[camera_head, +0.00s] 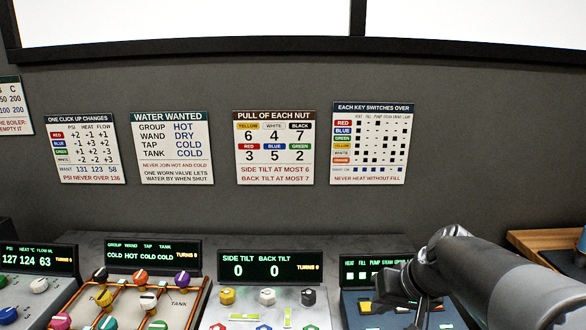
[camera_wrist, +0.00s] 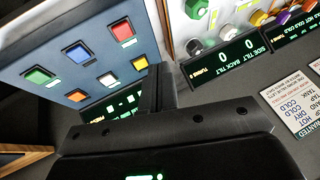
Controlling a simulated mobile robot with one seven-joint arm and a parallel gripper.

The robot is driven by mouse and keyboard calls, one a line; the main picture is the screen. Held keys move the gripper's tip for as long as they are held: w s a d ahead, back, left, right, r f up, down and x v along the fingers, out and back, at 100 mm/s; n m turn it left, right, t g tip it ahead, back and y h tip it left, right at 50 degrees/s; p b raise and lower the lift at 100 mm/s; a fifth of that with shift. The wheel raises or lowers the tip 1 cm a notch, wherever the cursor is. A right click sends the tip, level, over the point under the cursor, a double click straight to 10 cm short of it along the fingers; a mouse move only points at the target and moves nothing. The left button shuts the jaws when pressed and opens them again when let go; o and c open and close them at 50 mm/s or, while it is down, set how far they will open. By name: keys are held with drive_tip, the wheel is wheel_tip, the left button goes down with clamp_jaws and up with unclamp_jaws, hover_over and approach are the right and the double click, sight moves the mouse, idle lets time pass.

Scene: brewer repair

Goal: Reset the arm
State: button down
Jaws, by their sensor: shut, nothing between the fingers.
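My gripper (camera_head: 418,308) is at the lower right of the head view, over the blue key panel (camera_head: 352,314), and hides part of it. In the wrist view, my gripper's dark fingers (camera_wrist: 157,92) are together with nothing between them. The key panel also shows in the wrist view (camera_wrist: 72,62), with green, blue, red, yellow, orange and white keys. The fingers appear beside the panel's edge; whether they touch it I cannot tell.
Left of the key panel stand the tilt panel (camera_head: 245,300), reading 0 and 0, the valve panel (camera_head: 128,285), reading COLD HOT COLD COLD, and the dial panel (camera_head: 40,285), reading 127 124 63. Signs such as the key chart (camera_head: 368,143) hang on the grey wall. A wooden tray (camera_head: 545,240) is at right.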

drive_tip(key=s+a+h, duration=0.2)
drive_tip(key=s+h, duration=0.1)
drive_tip(key=s, duration=1)
drive_tip(key=shift+r+t+h, duration=0.3)
drive_tip(key=shift+r, duration=0.1)
